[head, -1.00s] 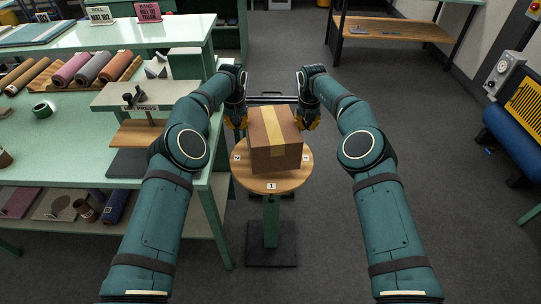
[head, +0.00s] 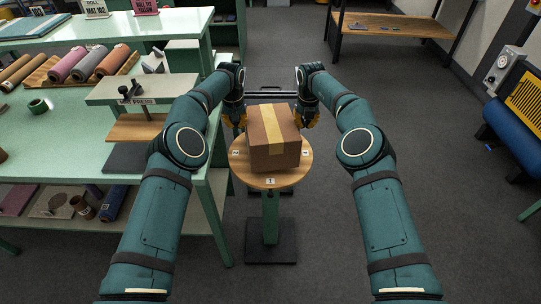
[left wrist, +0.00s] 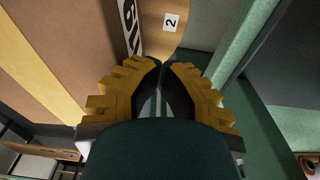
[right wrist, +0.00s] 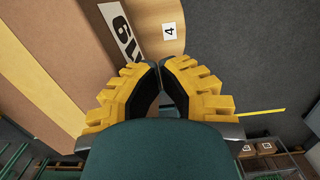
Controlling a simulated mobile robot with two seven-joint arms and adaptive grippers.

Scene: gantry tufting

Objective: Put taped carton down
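The brown taped carton (head: 273,142), with a tan tape strip over its top, is upright over the round wooden top (head: 270,182) of a green pedestal stand. I cannot tell whether its underside touches the wood. My left gripper (head: 236,117) is at the carton's left side and my right gripper (head: 308,117) at its right side, both towards the far end. In the left wrist view the fingertips (left wrist: 160,64) nearly meet, with the carton (left wrist: 55,65) beside them. In the right wrist view the fingertips (right wrist: 160,66) also nearly meet beside the carton (right wrist: 60,70). Neither grips carton between its fingers.
Number tags sit around the stand's rim, with tag 1 (head: 270,181) in front. A green workbench (head: 80,135) with rolls and a mat press (head: 135,102) is close on the left. A dark bar (head: 270,95) lies behind the carton.

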